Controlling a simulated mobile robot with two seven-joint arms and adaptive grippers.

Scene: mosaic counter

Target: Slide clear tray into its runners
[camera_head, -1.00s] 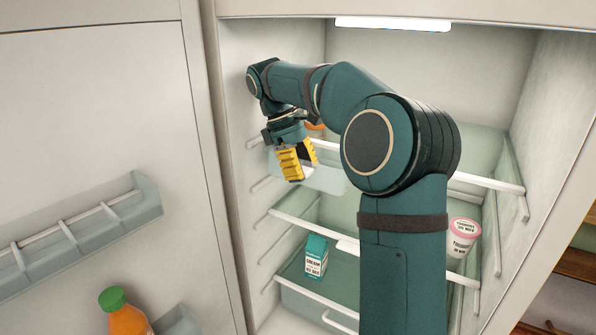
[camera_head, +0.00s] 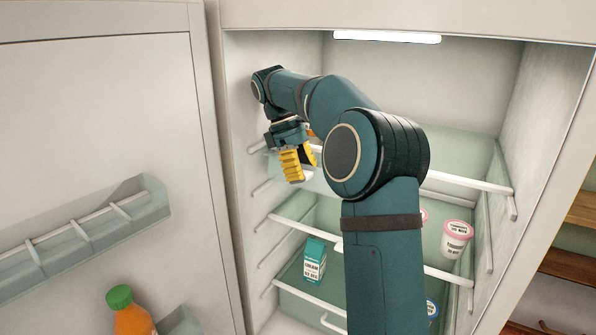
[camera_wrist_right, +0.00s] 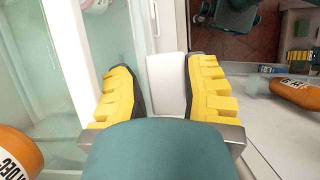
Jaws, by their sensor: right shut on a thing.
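The clear tray (camera_head: 318,182) shows as a pale translucent panel just below the upper shelf in the head view, largely hidden behind my right arm. My right gripper (camera_head: 295,163), with yellow fingers, is at the tray's left front, near the left wall runners (camera_head: 262,187). In the right wrist view the fingers (camera_wrist_right: 167,98) are closed on a pale white piece (camera_wrist_right: 168,75), which appears to be part of the tray. Whether the tray's edges sit in the runners cannot be seen. My left gripper is out of view.
The open door (camera_head: 100,110) at left carries bins and an orange bottle (camera_head: 131,315). An orange container (camera_wrist_right: 15,155) stands close by in the right wrist view.

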